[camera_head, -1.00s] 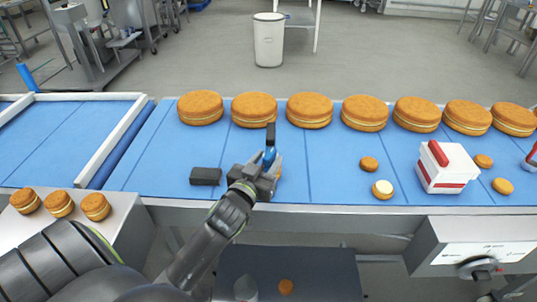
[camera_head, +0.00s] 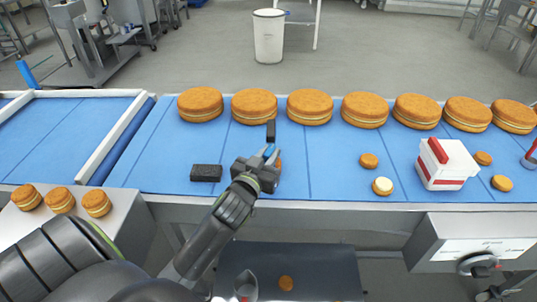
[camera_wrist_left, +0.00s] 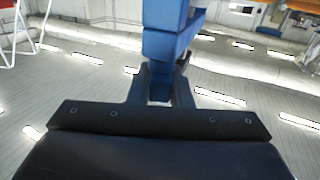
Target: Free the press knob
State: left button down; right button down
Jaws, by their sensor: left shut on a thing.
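A dark round knob (camera_head: 478,263) sits on the white-faced control box (camera_head: 487,247) at the lower right in the head view. Whether anything wedges it is too small to tell. My left gripper (camera_head: 268,155) is over the blue belt (camera_head: 330,180), far to the left of the knob. It is shut on a narrow piece; a dark upright end (camera_head: 270,131) shows just beyond the fingers. Blue parts (camera_wrist_left: 172,45) fill the middle of the left wrist view, and I cannot tell finger from held piece there. My right gripper is not clearly in view.
Several large round cakes (camera_head: 309,107) line the belt's far side. A black block (camera_head: 206,173) lies left of my gripper. A white and red box (camera_head: 446,164) stands at right among small cakes (camera_head: 382,186). Several small cakes (camera_head: 60,200) sit at left. A dark tray (camera_head: 320,265) is below.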

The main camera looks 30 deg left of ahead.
pick_arm(q)
jog(key=n+y+b, duration=0.1)
jog(key=y, duration=0.1)
jog(key=n+g+y+b, duration=0.1)
jog(key=n+y+b, duration=0.1)
jog(key=shift+w+d+f, duration=0.1)
jog(key=shift+d+f, duration=0.1)
jog(key=shift+r+n+g+y+b, duration=0.15)
jog(key=shift+n+g+y+b, duration=0.65)
jog(key=shift+y, duration=0.4)
jog(key=c, duration=1.3)
grip_release()
